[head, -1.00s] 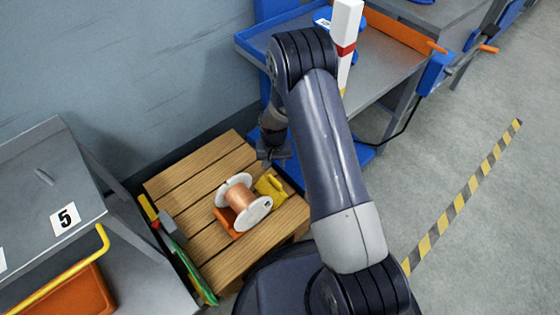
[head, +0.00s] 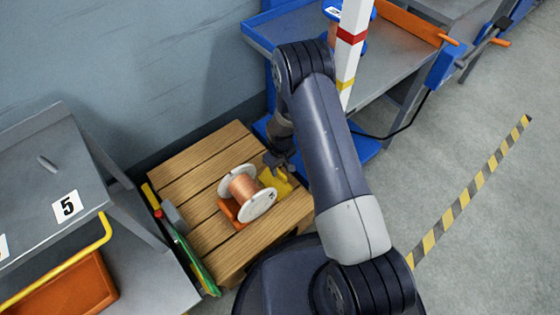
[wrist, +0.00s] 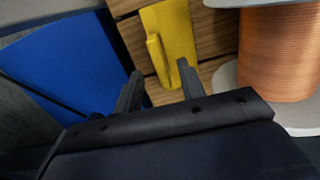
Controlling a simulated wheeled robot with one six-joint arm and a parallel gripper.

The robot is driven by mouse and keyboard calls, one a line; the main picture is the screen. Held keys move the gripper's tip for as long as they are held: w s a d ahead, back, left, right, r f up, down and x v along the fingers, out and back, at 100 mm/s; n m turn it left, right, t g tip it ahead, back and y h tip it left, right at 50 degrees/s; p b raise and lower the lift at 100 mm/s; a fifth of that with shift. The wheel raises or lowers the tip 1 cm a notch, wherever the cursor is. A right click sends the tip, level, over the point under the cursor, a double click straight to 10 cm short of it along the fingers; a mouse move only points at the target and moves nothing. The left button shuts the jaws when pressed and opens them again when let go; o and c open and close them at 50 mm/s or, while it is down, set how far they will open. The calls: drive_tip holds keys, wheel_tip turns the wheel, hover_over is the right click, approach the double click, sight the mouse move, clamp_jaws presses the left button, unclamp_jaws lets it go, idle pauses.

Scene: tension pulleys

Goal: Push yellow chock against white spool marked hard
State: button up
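The white spool (head: 258,206), wound with copper wire, lies on its side on the wooden pallet. A dark mark on its near flange is too small to read. The yellow chock (head: 276,181) sits on the pallet just right of the spool; I cannot tell whether they touch. My gripper (head: 279,163) is at the chock's far side and hides part of it. The spool (wrist: 280,50) stands to the right there.
An orange chock (head: 229,211) is at the spool's left side. A grey stand marked 5 (head: 50,190) is left of the pallet (head: 185,172), with green and yellow tools between them. A blue-edged bench (head: 375,75) and a red-and-white post (head: 350,50) stand behind my arm.

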sight(280, 172)
drive_tip(key=shift+f+b, duration=0.4)
drive_tip(key=shift+f, duration=1.45)
drive_tip(key=shift+c, duration=0.2)
clamp_jaws()
